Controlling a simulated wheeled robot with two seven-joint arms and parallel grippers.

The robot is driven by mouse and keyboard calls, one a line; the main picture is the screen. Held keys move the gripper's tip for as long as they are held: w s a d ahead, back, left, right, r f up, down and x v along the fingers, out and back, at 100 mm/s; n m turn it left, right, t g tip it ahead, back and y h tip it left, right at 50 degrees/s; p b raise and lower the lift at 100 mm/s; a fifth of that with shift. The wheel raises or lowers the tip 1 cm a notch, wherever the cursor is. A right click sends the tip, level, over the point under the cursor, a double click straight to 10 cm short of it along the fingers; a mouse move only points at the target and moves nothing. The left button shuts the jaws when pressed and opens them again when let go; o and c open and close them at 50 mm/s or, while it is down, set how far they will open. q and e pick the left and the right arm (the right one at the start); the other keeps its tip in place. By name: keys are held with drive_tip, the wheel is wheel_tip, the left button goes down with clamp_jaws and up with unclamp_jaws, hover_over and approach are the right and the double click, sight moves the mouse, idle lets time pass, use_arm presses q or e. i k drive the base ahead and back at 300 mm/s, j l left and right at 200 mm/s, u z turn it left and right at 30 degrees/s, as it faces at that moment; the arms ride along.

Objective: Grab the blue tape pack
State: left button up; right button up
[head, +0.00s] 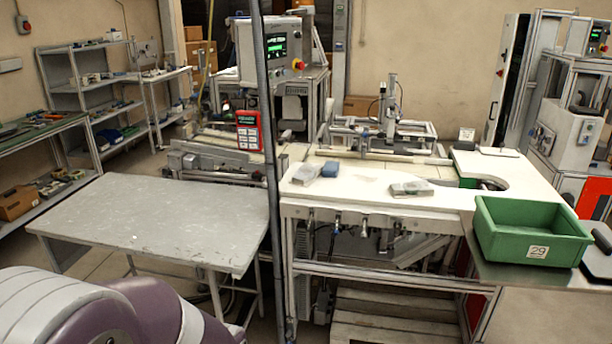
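A small blue pack (329,169) lies on the white worktop (370,185) near its back left part. It looks like the blue tape pack, but it is too small to make out in detail. A grey, partly clear pack (305,174) lies just left of it, very close; I cannot tell whether they touch. Another grey and white pack (411,188) lies apart to the right on the same worktop. Neither of my grippers shows in the head view.
A green bin (530,222) labelled 29 stands at the worktop's right end. A bare grey table (155,215) is at the left. A thin dark upright post (270,150) stands between the tables. Machine fixtures (385,135) stand behind the worktop. Its middle is mostly clear.

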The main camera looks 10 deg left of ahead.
sight(304, 176)
drive_tip(key=i+j+z, duration=0.3)
drive_tip(key=i, duration=0.45)
drive_tip(key=i+j+z, duration=0.35)
drive_tip(key=i+j, duration=0.3)
